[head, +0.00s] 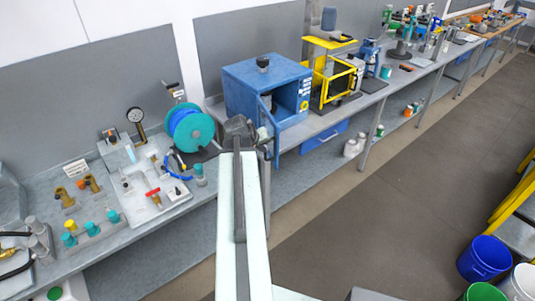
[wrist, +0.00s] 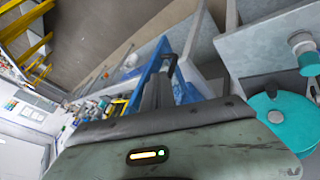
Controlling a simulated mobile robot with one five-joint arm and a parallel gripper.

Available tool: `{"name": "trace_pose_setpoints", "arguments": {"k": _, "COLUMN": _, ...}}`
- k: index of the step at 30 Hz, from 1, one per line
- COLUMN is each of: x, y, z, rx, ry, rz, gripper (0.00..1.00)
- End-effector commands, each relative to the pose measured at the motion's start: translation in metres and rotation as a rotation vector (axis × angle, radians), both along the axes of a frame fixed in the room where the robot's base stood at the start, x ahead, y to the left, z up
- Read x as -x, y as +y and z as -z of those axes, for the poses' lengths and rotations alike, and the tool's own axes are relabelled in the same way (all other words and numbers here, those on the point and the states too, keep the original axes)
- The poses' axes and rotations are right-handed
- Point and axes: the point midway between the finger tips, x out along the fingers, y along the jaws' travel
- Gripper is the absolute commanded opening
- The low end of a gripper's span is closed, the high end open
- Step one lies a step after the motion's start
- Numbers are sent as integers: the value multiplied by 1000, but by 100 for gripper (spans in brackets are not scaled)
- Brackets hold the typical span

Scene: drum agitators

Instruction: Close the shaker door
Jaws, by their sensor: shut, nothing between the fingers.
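The blue box-shaped shaker (head: 252,84) stands on the bench with its front opening facing right. Its blue door (head: 275,140) hangs open at the near side of the opening, swung out toward me. My gripper (head: 264,134) is at the end of my outstretched arm, right beside the door; the arm's end hides part of the door. In the wrist view my gripper (wrist: 158,88) is shut and empty, with blue door parts (wrist: 147,72) close by its fingers. I cannot tell whether they touch.
A teal hose reel (head: 190,128) stands left of my arm's end. A yellow-framed machine (head: 332,75) stands to the right of the shaker. A blue drawer (head: 325,136) hangs under the bench. The floor (head: 390,200) in front is clear; buckets (head: 484,258) stand at far right.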

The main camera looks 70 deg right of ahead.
Motion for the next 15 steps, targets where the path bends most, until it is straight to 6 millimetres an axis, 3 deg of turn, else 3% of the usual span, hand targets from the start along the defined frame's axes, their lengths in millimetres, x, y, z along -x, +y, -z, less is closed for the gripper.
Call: {"name": "trace_pose_setpoints", "arguments": {"k": 15, "x": 10, "y": -50, "z": 74, "rx": -1, "ry": 0, "rz": 1, "gripper": 0}}
